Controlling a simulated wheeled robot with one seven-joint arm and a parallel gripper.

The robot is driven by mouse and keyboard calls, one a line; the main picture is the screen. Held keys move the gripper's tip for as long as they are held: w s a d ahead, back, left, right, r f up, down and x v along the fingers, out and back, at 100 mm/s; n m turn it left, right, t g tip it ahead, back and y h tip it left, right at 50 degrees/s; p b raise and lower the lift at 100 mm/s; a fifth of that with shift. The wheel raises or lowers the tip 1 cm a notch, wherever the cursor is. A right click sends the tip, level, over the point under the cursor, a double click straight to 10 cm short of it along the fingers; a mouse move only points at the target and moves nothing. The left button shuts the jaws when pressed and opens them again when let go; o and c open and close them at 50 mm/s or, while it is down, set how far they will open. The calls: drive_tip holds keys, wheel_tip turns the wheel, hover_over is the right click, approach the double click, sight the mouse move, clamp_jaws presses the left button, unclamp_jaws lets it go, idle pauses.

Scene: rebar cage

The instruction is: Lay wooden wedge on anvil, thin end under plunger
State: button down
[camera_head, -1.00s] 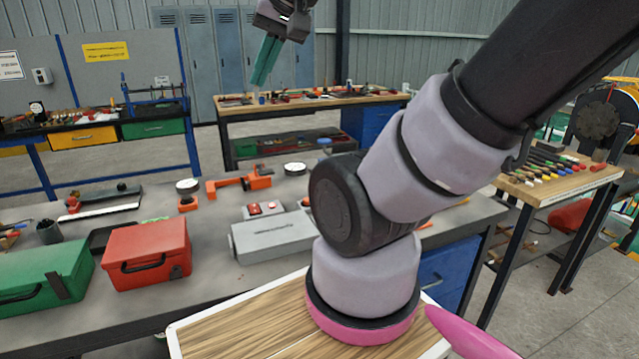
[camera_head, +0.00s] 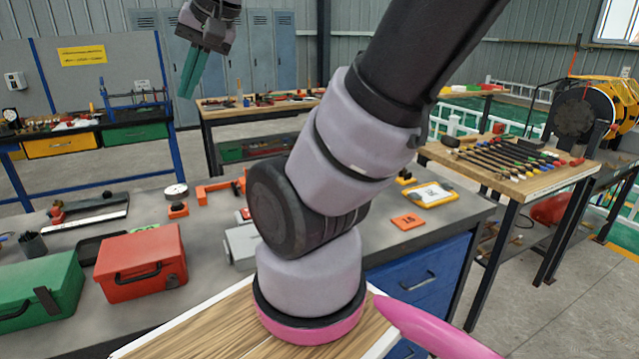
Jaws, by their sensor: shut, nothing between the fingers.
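My gripper (camera_head: 187,88) hangs high at the upper left, pointing down, its green fingers shut and empty. It appears in front of the back lockers, well clear of the grey bench. I cannot make out a wooden wedge. A small stand with a round white-faced dial (camera_head: 176,191) on an orange base is on the bench, behind the red box. I cannot tell which item has the anvil and plunger.
A red box (camera_head: 140,262) and a green box (camera_head: 40,292) occupy the bench's left front. A yellow case (camera_head: 430,195) and an orange plate (camera_head: 408,221) lie right. A wooden-topped tool table (camera_head: 520,180) stands farther right.

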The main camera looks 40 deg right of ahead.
drive_tip(key=w+d+f+m+t+y, duration=0.1)
drive_tip(key=w+d+f+m, duration=0.65)
drive_tip(key=d+m, duration=0.25)
drive_tip(key=w+d+f+m+t+y, duration=0.1)
drive_tip(key=w+d+f+m+t, duration=0.1)
drive_tip(key=w+d+f+m, duration=0.55)
drive_tip(key=s+d+f+m+h, duration=0.2)
drive_tip(key=s+d+f+m, duration=0.2)
drive_tip(key=d+f+m, duration=0.3)
drive_tip(key=s+d+f+m+h, duration=0.3)
drive_tip(key=s+d+f+m, duration=0.15)
drive_tip(key=d, duration=0.55)
drive_tip(key=s+d+f+m+h, duration=0.2)
drive_tip(key=s+d+f+m, duration=0.3)
drive_tip(key=d, duration=0.3)
drive_tip(key=shift+g, duration=0.4)
drive_tip(key=x, duration=1.1)
drive_tip(key=shift+w+d, duration=0.25)
drive_tip(key=shift+w, duration=0.35)
drive_tip(key=shift+w+d, duration=0.2)
drive_tip(key=shift+w, duration=0.45)
drive_tip(key=shift+w+d, duration=0.25)
drive_tip(key=shift+w, duration=0.45)
drive_tip(key=shift+w, duration=0.1)
